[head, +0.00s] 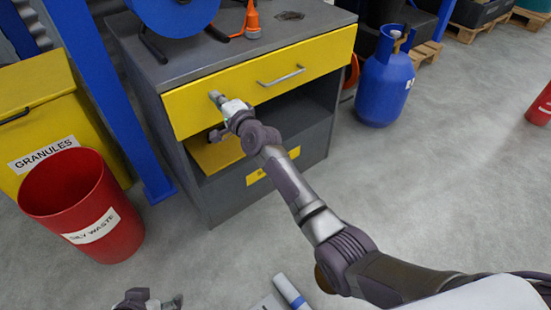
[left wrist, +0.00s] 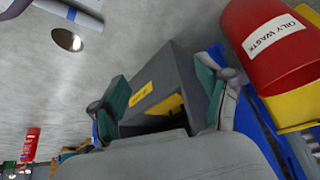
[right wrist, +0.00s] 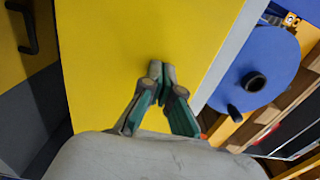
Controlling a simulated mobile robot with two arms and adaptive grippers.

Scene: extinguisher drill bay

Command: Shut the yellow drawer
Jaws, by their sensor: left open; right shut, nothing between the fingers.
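The yellow drawer (head: 262,81), with a silver bar handle (head: 281,77), is at the top of a grey cabinet (head: 225,195). Its front looks about flush with the worktop edge; I cannot tell whether a small gap is left. My right gripper (head: 217,98) is shut and empty, its fingertips at the left end of the drawer front. In the right wrist view the closed fingers (right wrist: 161,70) point at the yellow front (right wrist: 120,40), touching or very near it. My left gripper (left wrist: 165,75) is open and empty, low at the bottom edge of the head view.
A blue reel (head: 172,15) and an orange nozzle (head: 252,22) are on the worktop. A yellow case (head: 212,155) sits in the open shelf below. A red waste bin (head: 75,205) and yellow granules box (head: 40,95) stand left, a blue cylinder (head: 386,82) right. Floor in front is mostly clear.

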